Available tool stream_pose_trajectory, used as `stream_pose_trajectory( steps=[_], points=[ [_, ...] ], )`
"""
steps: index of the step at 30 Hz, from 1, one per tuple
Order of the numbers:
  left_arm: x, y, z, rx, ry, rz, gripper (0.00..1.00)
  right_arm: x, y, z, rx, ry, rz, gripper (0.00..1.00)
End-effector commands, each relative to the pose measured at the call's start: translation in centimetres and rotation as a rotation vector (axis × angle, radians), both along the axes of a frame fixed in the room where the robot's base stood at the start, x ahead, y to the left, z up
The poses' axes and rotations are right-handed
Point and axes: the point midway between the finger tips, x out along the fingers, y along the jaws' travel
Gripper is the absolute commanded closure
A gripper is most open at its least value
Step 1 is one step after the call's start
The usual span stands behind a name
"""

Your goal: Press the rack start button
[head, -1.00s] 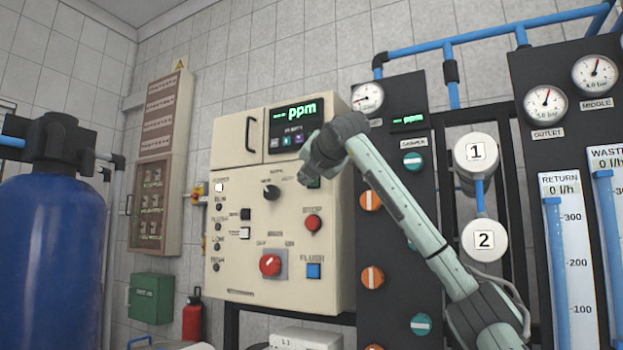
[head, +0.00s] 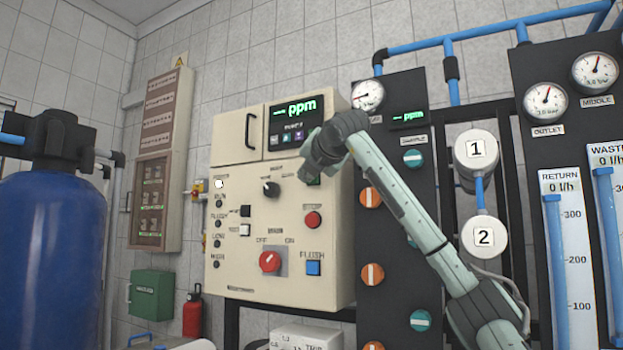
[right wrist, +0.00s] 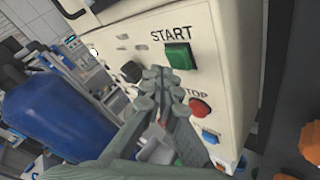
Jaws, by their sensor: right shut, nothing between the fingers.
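The rack's cream control box (head: 236,273) stands in the middle of the head view. The green start button (right wrist: 180,56), under the label START, shows clearly in the right wrist view. In the head view my right gripper covers most of it, and only a green sliver (head: 314,181) shows. My right gripper (head: 306,178) is shut and empty in front of the box. In the right wrist view its closed fingertips (right wrist: 160,75) appear just left of and below the button; I cannot tell whether they touch the panel. My left gripper is not in view.
The red stop button (head: 313,219) sits below the start button. A blue flush button (head: 313,267), a red main switch (head: 270,261) and a black selector knob (head: 271,188) are on the same panel. A blue tank (head: 50,270) stands at left.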

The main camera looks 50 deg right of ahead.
Motion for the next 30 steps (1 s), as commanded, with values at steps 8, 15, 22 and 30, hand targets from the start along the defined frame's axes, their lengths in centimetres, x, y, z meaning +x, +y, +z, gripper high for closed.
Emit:
stream_pose_trajectory(
  steps=[8, 15, 22, 30],
  points=[
    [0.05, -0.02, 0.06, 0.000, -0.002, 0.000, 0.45, 0.01, 0.01, 0.01, 0.000, 0.000, 0.000, 1.00],
    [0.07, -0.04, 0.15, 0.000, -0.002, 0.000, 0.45, 0.04, -0.12, 0.02, 0.000, 0.000, 0.000, 1.00],
    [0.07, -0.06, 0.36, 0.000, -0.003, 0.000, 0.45, 0.25, -0.79, -0.02, 0.000, 0.002, 0.000, 1.00],
    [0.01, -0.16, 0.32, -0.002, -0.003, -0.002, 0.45, 0.24, -0.83, -0.01, 0.000, 0.000, 0.000, 1.00]
  ],
)
